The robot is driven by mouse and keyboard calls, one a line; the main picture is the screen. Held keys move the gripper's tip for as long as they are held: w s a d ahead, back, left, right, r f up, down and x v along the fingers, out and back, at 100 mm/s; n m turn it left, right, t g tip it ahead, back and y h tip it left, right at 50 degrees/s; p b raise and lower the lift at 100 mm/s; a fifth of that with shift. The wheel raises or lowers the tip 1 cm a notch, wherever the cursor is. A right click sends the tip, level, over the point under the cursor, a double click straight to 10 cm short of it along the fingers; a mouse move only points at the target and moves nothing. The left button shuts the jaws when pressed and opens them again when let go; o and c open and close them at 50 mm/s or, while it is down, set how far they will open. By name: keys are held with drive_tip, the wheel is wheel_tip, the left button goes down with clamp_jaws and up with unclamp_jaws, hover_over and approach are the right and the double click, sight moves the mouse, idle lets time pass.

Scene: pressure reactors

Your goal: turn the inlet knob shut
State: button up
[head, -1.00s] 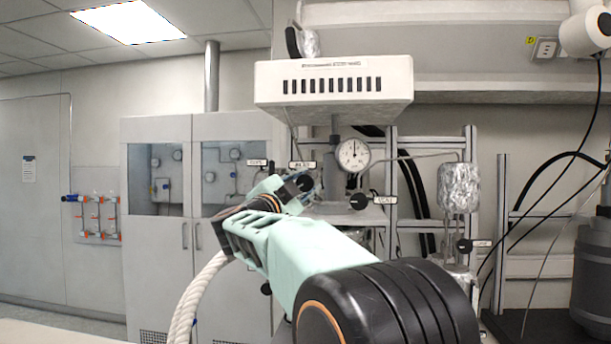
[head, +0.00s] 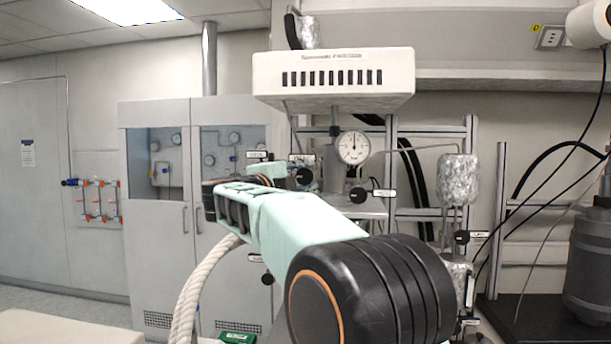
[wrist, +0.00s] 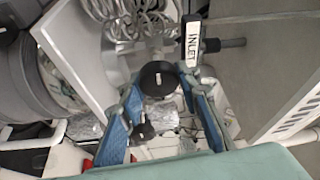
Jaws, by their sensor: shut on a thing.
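The inlet knob (wrist: 158,78) is a round black disc in the wrist view, beside a white tag (wrist: 192,42) reading INLET. My gripper (wrist: 161,92) has its two blue-padded fingers on either side of the knob, shut on it. In the head view my gripper (head: 270,170) is up by the reactor valves, its fingers mostly hidden by my wrist. The tags there are too small to read.
A pressure gauge (head: 353,147) stands right of my gripper, under a white vented box (head: 333,77). Other black knobs (head: 358,194) and a foil-wrapped vessel (head: 458,180) are close by. Coiled metal tubing (wrist: 130,15) lies near the knob.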

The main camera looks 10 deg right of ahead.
drive_tip(key=shift+c, duration=0.2)
drive_tip(key=o, duration=1.2)
drive_tip(key=v, duration=1.2)
